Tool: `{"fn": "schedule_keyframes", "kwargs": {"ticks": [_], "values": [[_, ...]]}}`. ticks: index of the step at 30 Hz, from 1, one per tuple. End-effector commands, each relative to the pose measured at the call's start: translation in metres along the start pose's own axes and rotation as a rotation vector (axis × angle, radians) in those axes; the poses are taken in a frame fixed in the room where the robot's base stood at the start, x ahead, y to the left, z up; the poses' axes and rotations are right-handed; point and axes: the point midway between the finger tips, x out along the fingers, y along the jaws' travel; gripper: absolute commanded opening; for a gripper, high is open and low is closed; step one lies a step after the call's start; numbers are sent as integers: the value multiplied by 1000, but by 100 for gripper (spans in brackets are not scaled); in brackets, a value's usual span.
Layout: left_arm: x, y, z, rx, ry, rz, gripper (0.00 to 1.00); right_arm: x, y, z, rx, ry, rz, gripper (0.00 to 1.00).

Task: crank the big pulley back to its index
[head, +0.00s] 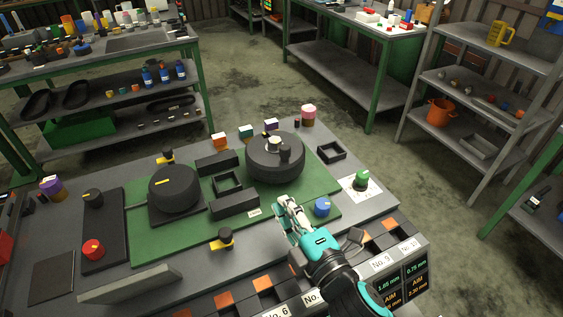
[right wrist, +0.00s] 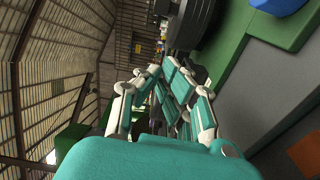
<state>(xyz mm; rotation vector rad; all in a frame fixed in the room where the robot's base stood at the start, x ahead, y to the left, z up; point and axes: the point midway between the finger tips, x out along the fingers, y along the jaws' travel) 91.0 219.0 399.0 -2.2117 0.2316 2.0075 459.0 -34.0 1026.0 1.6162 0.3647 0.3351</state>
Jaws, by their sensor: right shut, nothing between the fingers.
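The big pulley (head: 275,164) is a wide black ribbed drum on the right of the green plate (head: 150,247). It has a pale hub and an upright dark knob on top. A small yellow mark (head: 265,134) shows at its back edge, partly hidden. My right gripper (head: 286,207) is shut and empty, in front of the pulley and apart from it. In the right wrist view, its fingers (right wrist: 160,78) point along the pulley's ribbed side (right wrist: 188,22). A smaller black pulley (head: 174,190) with a yellow stripe stands to the left. My left gripper is not in view.
Black blocks (head: 234,205) stand between the pulleys. A blue knob (head: 322,206) is right of my gripper, and a green knob (head: 361,181) is farther right. A yellow-and-black knob (head: 223,240) is at the front. Small colored jars line the back edge.

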Motion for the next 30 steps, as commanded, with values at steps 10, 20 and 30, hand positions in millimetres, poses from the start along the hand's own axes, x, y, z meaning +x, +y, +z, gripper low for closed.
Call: {"fn": "schedule_keyframes", "kwargs": {"ticks": [10,20,30], "values": [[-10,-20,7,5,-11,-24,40,33,2,-4,-74,3,3,0],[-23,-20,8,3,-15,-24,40,101,3,-2,-72,3,2,0],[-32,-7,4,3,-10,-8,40,106,3,33,-70,5,1,0]]}}
